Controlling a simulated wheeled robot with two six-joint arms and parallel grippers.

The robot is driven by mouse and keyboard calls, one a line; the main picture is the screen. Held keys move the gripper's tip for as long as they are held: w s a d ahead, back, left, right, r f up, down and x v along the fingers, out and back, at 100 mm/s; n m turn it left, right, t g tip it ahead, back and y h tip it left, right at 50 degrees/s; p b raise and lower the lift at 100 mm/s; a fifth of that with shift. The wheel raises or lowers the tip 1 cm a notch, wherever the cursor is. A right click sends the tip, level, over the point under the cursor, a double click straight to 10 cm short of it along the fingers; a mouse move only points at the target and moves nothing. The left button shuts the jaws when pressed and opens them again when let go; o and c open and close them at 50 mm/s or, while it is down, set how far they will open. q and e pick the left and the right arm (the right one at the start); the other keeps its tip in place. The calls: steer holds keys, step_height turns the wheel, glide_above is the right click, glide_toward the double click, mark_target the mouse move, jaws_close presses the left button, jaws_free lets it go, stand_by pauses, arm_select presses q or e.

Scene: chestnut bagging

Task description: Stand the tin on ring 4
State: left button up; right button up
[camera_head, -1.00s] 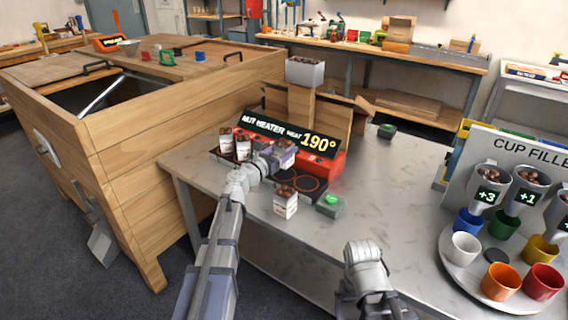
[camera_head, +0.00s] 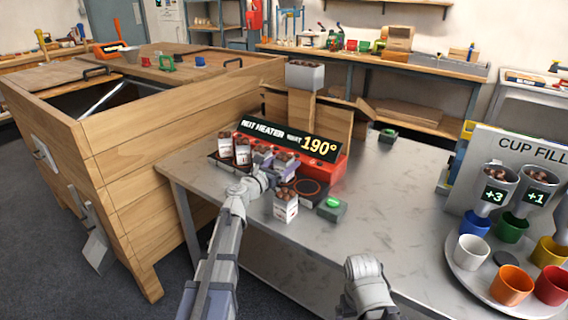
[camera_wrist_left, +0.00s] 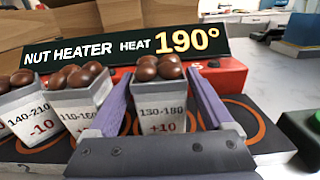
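The tin of chestnuts marked 130-180 and +10 (camera_wrist_left: 160,115) is upright between the purple fingers of my left gripper (camera_wrist_left: 160,85) in the left wrist view. The fingers appear shut on its sides. In the head view this tin (camera_head: 284,164) is over the nut heater (camera_head: 329,168), just left of a bare ring (camera_head: 311,187). Orange ring arcs show beside its lower part, but its base is hidden, so contact with the ring is unclear. Heater number 5 shows just right of the tin. My right gripper is outside the picture; only part of that arm shows.
Other filled tins stand to the left, including one marked -10 (camera_wrist_left: 32,112) and one marked 110-160 (camera_wrist_left: 82,108). Another tin (camera_head: 286,206) stands before the heater, beside a green-button box (camera_head: 331,208). Coloured cups stand at the right. The table's middle is clear.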

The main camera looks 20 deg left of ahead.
arm_select(q)
steer(key=shift+o, duration=0.6)
steer(key=shift+r, duration=0.1)
steer(key=shift+s+r, duration=0.1)
steer(key=shift+r, duration=0.05)
steer(key=v, duration=1.1)
steer(key=shift+s, duration=0.15)
steer(key=shift+s+a, duration=0.15)
steer(key=shift+s, duration=0.1)
